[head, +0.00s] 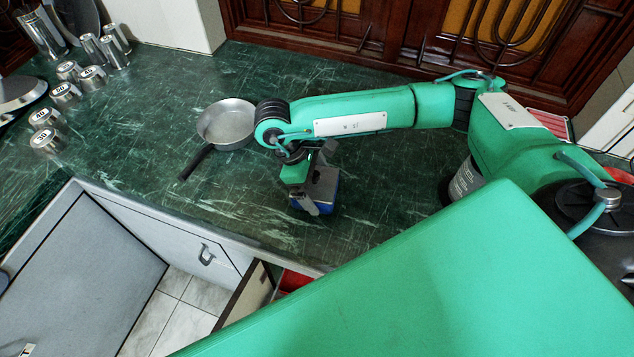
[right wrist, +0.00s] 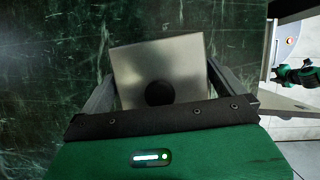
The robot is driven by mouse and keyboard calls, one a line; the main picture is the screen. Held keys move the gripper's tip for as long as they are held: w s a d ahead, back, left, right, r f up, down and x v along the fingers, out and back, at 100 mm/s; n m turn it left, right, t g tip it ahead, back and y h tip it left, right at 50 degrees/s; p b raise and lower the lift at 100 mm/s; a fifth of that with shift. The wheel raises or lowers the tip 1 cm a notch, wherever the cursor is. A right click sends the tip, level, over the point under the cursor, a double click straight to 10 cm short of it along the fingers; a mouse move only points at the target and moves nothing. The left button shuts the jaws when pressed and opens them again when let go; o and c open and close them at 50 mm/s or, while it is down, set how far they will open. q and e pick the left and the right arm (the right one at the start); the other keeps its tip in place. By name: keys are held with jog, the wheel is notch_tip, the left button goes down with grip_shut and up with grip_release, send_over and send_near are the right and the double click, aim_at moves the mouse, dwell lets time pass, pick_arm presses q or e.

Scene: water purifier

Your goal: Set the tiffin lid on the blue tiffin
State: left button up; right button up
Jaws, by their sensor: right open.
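The tiffin lid (right wrist: 162,62) is a square metal plate with a round black knob. In the head view the lid (head: 322,184) lies over the blue tiffin (head: 328,208) on the green counter, and only a strip of blue shows below it. I cannot tell whether the lid sits flush. My right gripper (head: 318,178) is low over the lid. In the right wrist view its fingers (right wrist: 160,78) are spread on both sides of the lid, and the knob is between them. My left gripper does not show.
A frying pan (head: 227,122) with a black handle lies left of my right gripper. Several metal canisters (head: 66,94) stand at the far left. An open drawer or cabinet (head: 250,292) is below the counter's front edge. The counter between pan and canisters is clear.

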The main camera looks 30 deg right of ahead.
jog(key=b+v, duration=0.1)
jog(key=v, duration=0.9)
jog(key=shift+w+b, duration=0.1)
jog(key=shift+b, duration=0.3)
jog(key=shift+w+a+r, duration=0.15)
jog(key=shift+a+r, duration=0.1)
jog(key=shift+r, duration=0.5)
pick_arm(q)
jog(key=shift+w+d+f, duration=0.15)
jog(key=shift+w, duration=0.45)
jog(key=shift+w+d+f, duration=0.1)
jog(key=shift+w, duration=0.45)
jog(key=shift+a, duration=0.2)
